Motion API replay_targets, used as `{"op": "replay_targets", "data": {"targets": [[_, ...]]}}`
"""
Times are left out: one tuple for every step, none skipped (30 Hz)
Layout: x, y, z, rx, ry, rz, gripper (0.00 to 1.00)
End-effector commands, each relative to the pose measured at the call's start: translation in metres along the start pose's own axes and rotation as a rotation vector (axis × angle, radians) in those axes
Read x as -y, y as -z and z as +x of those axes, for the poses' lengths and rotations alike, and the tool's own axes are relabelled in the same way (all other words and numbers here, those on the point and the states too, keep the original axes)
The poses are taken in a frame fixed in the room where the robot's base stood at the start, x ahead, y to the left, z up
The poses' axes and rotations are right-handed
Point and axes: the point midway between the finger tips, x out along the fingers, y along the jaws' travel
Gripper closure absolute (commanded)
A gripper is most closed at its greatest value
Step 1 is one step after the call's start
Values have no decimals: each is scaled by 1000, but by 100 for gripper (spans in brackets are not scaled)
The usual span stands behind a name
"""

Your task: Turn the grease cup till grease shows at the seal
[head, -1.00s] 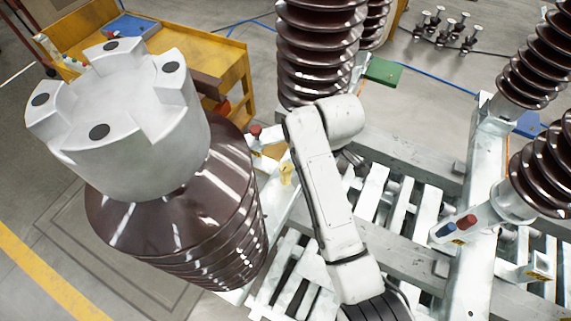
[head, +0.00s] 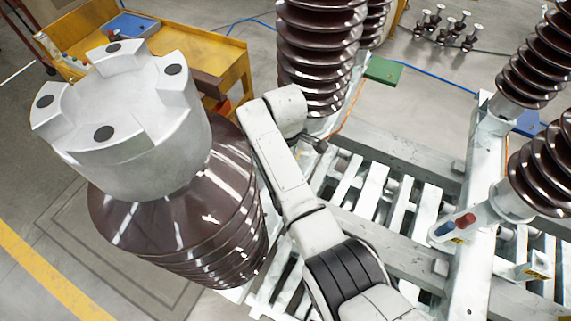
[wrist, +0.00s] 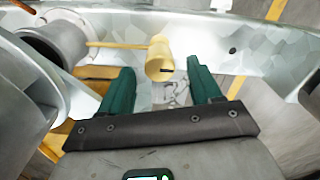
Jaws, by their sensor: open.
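In the wrist view the brass-coloured grease cup (wrist: 159,62) sits against a galvanised steel beam, with a thin yellow pipe (wrist: 115,44) running left from it to a grey cylindrical housing (wrist: 62,42). My gripper (wrist: 161,74) is open, its two green fingers apart and empty. The cup shows in the gap between the fingertips, seemingly just beyond them; I cannot tell whether either finger touches it. I see no clear grease, and the seal cannot be made out. In the head view my arm and the brown insulator hide the cup and gripper.
A large ribbed brown insulator with a grey cap (head: 150,130) stands left of my arm. Another insulator (head: 320,50) stands behind it. Slatted steel framework (head: 385,205) lies to the right. A yellow cart (head: 215,70) stands at the back left.

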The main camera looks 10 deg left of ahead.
Motion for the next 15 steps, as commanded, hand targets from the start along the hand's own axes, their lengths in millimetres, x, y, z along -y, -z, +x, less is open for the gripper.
{"op": "replay_targets", "data": {"targets": [[0, 0, 7, 1, 1, 0, 36], [0, 0, 11, 2, 2, 0, 36], [0, 0, 15, 1, 1, 0, 36], [0, 0, 18, 1, 1, 0, 36], [0, 0, 20, 1, 1, 0, 36], [0, 0, 22, 0, 1, 0, 36], [0, 0, 24, 0, 0, 0, 36], [0, 0, 25, 0, 0, 0, 36], [0, 0, 26, 0, 0, 0, 36], [0, 0, 26, 0, 0, 0, 36], [0, 0, 26, 0, 0, 0, 36], [0, 0, 26, 0, 0, 0, 36], [0, 0, 26, -1, 0, 0, 36], [0, 0, 26, -1, 0, 0, 36], [0, 0, 26, -1, 0, 0, 36]]}}
